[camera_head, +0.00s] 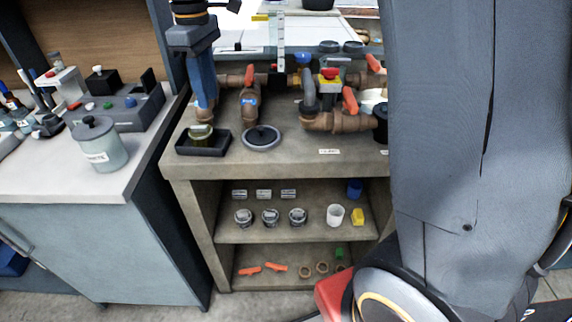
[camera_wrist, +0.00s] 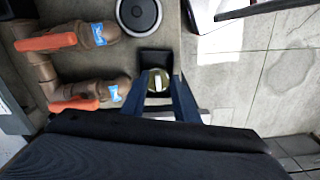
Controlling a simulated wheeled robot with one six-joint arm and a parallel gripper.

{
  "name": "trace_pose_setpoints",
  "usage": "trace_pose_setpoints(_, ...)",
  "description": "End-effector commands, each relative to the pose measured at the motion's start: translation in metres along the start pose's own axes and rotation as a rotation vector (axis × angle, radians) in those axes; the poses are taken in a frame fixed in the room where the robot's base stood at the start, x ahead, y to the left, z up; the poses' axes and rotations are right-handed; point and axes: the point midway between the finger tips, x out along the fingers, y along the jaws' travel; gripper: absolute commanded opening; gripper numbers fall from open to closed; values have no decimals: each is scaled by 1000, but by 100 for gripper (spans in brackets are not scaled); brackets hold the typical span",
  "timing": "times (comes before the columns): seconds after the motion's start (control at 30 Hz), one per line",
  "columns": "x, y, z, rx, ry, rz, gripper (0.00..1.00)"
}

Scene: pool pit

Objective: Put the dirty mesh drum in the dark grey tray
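The mesh drum (camera_head: 200,134) is a small olive-green cylinder at the dark grey tray (camera_head: 183,149) on the left end of the stone bench top. My gripper (camera_head: 204,120) points down from above, its blue fingers right at the drum. In the wrist view the drum (camera_wrist: 158,76) lies between my two fingertips (camera_wrist: 160,82), with the tray (camera_wrist: 152,56) behind it. The fingers are close to the drum's sides; I cannot tell if they touch it. Whether the drum rests on the tray floor is hard to see.
A round black-and-grey lid (camera_head: 262,137) lies just right of the tray. Brown pipes with orange-handled valves (camera_head: 250,98) stand behind it. Shelves below hold several jars (camera_head: 270,217) and small parts. A grey counter with a labelled pot (camera_head: 97,147) is at left.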

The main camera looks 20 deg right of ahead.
Motion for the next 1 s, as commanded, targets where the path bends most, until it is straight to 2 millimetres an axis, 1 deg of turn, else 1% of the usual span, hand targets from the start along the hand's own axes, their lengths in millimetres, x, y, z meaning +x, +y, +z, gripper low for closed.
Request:
trace_pose_setpoints(0.03,16,-3,26,94,-2,-2,27)
trace_pose_setpoints(0.07,26,-6,41,158,-1,0,27)
trace_pose_setpoints(0.1,40,-10,62,248,2,3,27)
trace_pose_setpoints(0.13,50,-14,78,316,6,6,27)
trace_pose_setpoints(0.17,60,-19,93,383,8,8,27)
trace_pose_setpoints(0.2,73,-26,114,472,13,11,27)
trace_pose_setpoints(0.3,101,-48,159,674,23,17,27)
trace_pose_setpoints(0.4,121,-69,194,830,31,21,27)
trace_pose_setpoints(0.43,125,-74,201,866,32,22,27)
trace_pose_setpoints(0.5,133,-84,215,932,36,24,27)
trace_pose_setpoints(0.6,138,-91,225,979,40,25,27)
trace_pose_setpoints(1.0,139,-92,226,987,39,25,27)
